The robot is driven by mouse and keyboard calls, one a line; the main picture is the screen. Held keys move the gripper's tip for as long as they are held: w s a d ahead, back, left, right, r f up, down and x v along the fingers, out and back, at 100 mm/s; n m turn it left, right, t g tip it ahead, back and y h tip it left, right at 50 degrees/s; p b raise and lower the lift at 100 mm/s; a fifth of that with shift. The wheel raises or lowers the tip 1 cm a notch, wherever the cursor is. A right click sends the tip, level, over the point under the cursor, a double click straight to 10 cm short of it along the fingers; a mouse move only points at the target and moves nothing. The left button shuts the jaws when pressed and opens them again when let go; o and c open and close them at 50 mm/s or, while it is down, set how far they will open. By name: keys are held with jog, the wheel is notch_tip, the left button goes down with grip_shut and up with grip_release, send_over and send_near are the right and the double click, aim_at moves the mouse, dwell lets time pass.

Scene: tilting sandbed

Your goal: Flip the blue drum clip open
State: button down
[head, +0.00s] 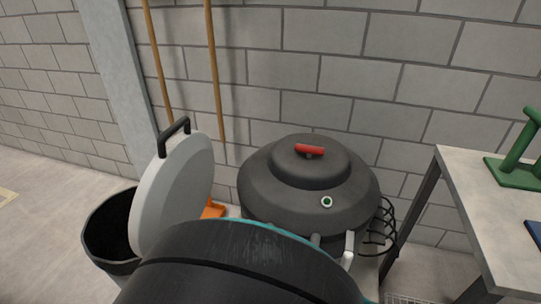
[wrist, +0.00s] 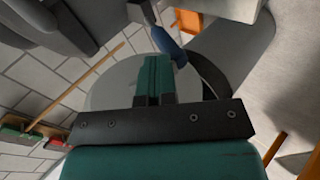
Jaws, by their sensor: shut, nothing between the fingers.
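The blue clip (wrist: 168,44) shows in the wrist view just beyond my fingertips, in front of a pale round surface (wrist: 112,88). My gripper (wrist: 153,62) is shut with its teal fingers together and nothing between them. The fingertips are close to the clip's lower end; I cannot tell whether they touch it. In the head view my dark arm fills the bottom middle, and neither the clip nor my fingertips can be seen there. A black drum-like bin (head: 106,238) with a pale round lid (head: 176,195) tilted up stands at the left in that view.
A dark grey rounded vessel (head: 262,195) with a red handle (head: 309,151) stands behind my arm. A pale table (head: 475,205) with a green stand (head: 517,165) is at the right. Two wooden poles (head: 213,75) lean on the block wall. Open floor (head: 45,220) lies at the left.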

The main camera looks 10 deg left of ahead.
jog(key=shift+s+a+f, duration=0.1)
jog(key=shift+s+f, duration=0.15)
jog(key=shift+f, duration=0.1)
dwell(0.3)
